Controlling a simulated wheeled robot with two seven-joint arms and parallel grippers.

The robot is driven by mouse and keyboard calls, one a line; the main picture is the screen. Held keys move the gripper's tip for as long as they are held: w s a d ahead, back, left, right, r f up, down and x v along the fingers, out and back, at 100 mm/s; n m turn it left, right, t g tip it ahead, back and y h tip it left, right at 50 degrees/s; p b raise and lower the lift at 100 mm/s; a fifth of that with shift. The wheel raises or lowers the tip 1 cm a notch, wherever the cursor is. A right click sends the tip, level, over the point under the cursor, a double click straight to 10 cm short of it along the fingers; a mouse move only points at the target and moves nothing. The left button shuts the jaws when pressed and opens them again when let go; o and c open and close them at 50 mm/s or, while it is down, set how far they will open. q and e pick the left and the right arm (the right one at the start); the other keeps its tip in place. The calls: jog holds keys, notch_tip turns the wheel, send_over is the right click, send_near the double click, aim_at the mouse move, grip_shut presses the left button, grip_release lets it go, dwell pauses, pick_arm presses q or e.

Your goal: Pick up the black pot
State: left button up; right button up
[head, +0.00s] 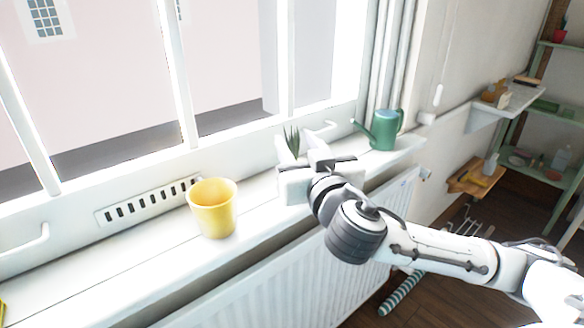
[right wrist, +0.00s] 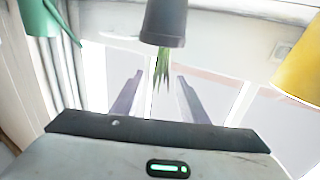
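The black pot (right wrist: 165,22) shows in the right wrist view at the top centre, upside down in that picture, with a spiky green plant (right wrist: 163,65) in it. In the head view only the plant's leaves (head: 292,140) show clearly, on the windowsill; the pot is hidden behind my right gripper (head: 303,163). In the right wrist view my right gripper (right wrist: 158,92) is open and empty. Its two fingers lie either side of the leaf tips, and the pot is ahead of the fingertips, apart from them. My left gripper is out of view.
A yellow pot (head: 213,208) stands on the windowsill (head: 150,250) left of my gripper. A green watering can (head: 383,130) stands to the right. The window is behind, and a white radiator (head: 300,290) is below the sill.

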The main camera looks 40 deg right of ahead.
jog(key=x, duration=0.6)
jog(key=shift+w+d+f+p, duration=0.25)
jog(key=shift+w+f+p, duration=0.05)
jog(key=shift+w+p, duration=0.05)
grip_shut()
